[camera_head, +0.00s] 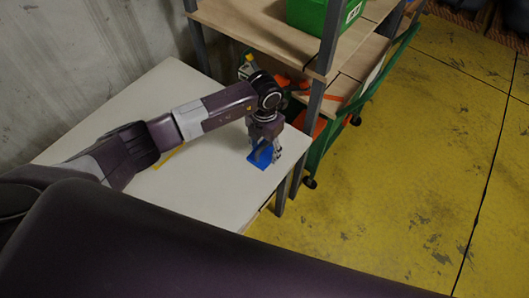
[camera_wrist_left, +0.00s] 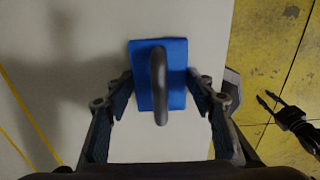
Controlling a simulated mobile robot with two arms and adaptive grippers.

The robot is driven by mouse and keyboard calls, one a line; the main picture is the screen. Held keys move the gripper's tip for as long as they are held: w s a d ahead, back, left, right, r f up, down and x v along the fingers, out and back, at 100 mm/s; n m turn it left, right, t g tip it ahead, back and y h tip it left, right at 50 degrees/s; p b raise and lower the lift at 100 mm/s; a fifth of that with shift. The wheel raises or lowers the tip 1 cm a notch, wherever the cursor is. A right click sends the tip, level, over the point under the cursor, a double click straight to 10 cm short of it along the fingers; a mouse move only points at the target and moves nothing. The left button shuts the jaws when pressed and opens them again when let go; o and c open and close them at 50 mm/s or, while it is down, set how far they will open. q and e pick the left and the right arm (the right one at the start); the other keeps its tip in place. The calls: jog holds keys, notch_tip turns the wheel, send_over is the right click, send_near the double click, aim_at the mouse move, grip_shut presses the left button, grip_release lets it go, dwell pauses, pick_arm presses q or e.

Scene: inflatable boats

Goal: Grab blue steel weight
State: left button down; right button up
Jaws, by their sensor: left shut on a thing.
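The blue steel weight (camera_head: 257,164) sits on the white table near its right edge. In the left wrist view the weight (camera_wrist_left: 176,92) is a blue rectangular block with a dark handle (camera_wrist_left: 158,85) across its top. My left gripper (camera_head: 265,153) points down over it. In the left wrist view my left gripper (camera_wrist_left: 162,88) has one finger at each side of the block and is shut on it. What looks like my right gripper (camera_wrist_left: 272,100) shows at the right of the left wrist view, over the floor, its two prongs apart and empty.
The white table (camera_head: 210,180) has clear room left of the weight, with a yellow line on it. A shelf (camera_head: 265,38) with a green crate (camera_head: 312,14) stands behind. A green-framed cart (camera_head: 330,135) stands close to the table's right end. The yellow floor (camera_head: 390,190) is open.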

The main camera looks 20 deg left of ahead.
pick_arm(q)
jog(key=shift+w+r, duration=0.15)
jog(key=shift+r, duration=0.1)
